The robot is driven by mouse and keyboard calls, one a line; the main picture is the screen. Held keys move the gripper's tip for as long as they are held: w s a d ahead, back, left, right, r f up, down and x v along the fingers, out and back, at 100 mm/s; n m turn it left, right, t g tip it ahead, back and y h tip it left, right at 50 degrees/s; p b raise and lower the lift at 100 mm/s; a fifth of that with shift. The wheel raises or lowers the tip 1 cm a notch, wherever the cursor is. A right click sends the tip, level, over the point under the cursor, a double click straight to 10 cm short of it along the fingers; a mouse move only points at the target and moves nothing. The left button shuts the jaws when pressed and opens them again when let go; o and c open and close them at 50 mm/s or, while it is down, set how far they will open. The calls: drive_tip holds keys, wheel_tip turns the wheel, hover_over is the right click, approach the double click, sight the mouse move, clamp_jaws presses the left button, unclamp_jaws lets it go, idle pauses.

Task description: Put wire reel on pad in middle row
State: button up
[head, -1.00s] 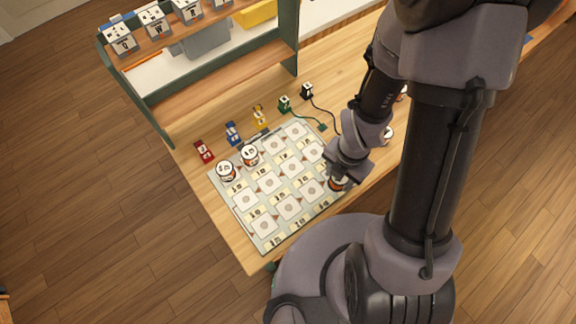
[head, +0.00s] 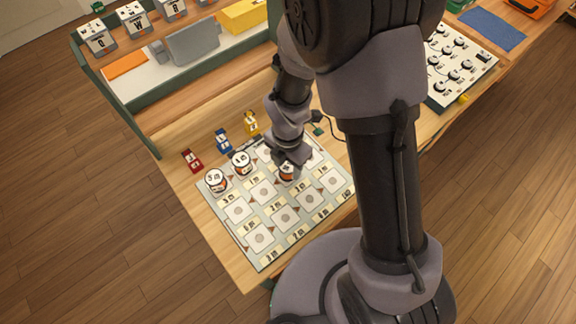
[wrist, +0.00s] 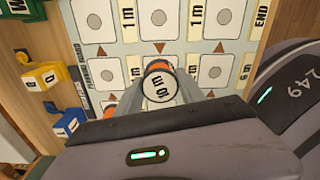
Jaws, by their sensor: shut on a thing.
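My gripper (head: 285,163) is shut on a wire reel (head: 287,174), white-topped with an orange and dark side. In the wrist view the reel (wrist: 159,83) sits between the fingers, its top label upside down. In the head view it is over the far part of the grey board (head: 256,252), which bears rows of white square pads (head: 284,217) with length labels. I cannot tell whether the reel touches the board. Two similar reels, one at the board's left corner (head: 216,181) and one beside it (head: 242,163), stand upright on the board.
Red (head: 192,160), blue (head: 223,140) and yellow (head: 250,123) labelled blocks stand along the board's far side. A green-framed shelf (head: 140,128) rises behind. A black-and-white panel with knobs (head: 459,63) lies at the right. Several near pads are empty.

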drive_tip(key=o, duration=1.5)
drive_tip(key=shift+c, duration=0.2)
